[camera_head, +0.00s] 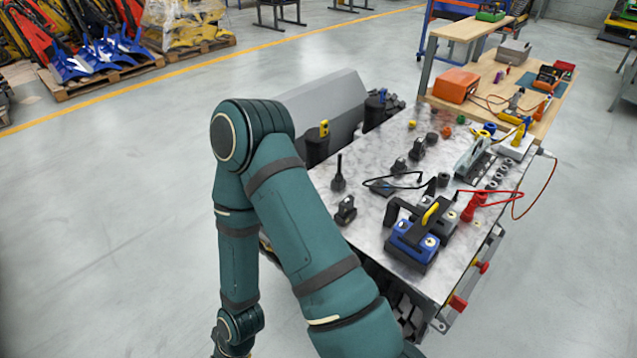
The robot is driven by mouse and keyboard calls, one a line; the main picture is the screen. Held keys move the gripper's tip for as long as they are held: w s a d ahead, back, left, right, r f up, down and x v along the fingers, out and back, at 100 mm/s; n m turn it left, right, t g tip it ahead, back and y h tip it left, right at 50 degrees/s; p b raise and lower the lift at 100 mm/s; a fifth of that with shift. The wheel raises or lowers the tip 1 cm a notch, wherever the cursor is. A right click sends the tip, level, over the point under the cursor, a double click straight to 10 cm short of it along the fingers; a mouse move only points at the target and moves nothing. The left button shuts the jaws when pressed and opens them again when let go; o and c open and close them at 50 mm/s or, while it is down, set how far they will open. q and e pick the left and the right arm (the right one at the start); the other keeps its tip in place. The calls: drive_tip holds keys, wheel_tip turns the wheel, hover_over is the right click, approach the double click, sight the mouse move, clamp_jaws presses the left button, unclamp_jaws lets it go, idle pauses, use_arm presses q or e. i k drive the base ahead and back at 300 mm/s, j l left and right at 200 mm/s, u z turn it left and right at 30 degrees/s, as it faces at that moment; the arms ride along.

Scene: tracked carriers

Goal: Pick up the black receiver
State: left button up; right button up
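Several small black objects are on the grey marbled worktop (365,228), and I cannot tell for certain which is the black receiver. A flat black box (381,188) with a black cable lies near the middle. A black piece with a thin upright stem (338,182) stands at the left edge. Black blocky pieces stand nearby, one at the front left (345,211) and one farther back (416,149). One of my teal arms crosses the picture in front of the worktop, bends at the upper left and runs down past the bottom edge. Neither gripper is in view.
A blue block with a black handle (413,240) stands at the worktop's front right, with red pieces (470,208) beside it. A wooden bench with an orange box (455,85) is behind.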

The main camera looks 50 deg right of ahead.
sight(345, 206)
drive_tip(key=i+j+z, duration=0.1)
drive_tip(key=i+z, duration=0.15)
drive_tip(key=i, duration=0.3)
drive_tip(key=i+j+z, duration=0.25)
drive_tip(key=i, duration=0.3)
drive_tip(key=l+z, duration=0.1)
drive_tip(key=z, duration=1.5)
